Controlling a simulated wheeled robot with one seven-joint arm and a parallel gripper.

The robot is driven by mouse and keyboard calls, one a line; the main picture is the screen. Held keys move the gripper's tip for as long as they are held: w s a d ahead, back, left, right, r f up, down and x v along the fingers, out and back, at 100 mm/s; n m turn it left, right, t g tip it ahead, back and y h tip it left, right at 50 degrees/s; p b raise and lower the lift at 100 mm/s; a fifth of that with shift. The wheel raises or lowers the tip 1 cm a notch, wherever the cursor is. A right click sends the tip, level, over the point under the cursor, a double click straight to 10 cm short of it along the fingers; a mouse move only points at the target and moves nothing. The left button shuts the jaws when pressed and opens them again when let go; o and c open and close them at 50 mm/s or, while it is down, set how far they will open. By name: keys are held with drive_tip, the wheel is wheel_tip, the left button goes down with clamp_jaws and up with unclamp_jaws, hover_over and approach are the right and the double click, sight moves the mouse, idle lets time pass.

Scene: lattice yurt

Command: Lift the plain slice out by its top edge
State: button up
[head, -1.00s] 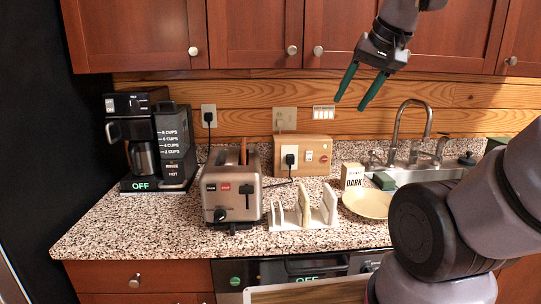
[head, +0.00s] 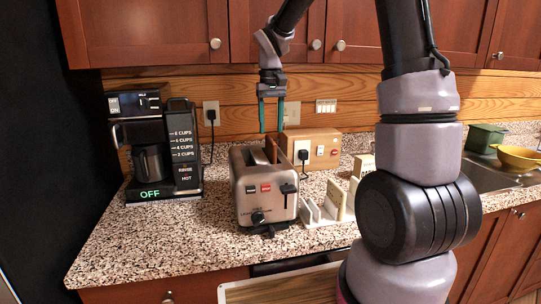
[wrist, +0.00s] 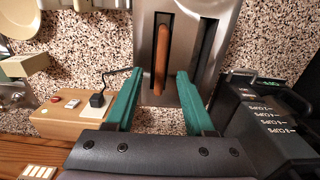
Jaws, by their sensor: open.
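The steel toaster (head: 262,190) stands on the speckled counter. One brown slice (wrist: 161,60) stands on edge in one of its two slots in the wrist view. The other slot (wrist: 207,42) looks dark, with no slice visible. In the head view the slice's top (head: 271,150) shows a little above the toaster. My gripper (head: 271,129) is open and points down above the toaster, apart from the slice. In the wrist view the green fingers of my gripper (wrist: 160,72) lie either side of the slice's line. Nothing is between them that I can see gripped.
A white rack (head: 313,215) with a pale slice (head: 335,201) stands right of the toaster, partly hidden by my arm. A wooden socket box (head: 318,143) is behind the toaster. A coffee maker (head: 150,150) stands left. Cabinets (head: 150,35) hang above.

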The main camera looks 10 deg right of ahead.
sight(270, 139)
wheel_tip(270, 139, down, 6)
drive_tip(key=shift+a+f, duration=0.1)
clamp_jaws()
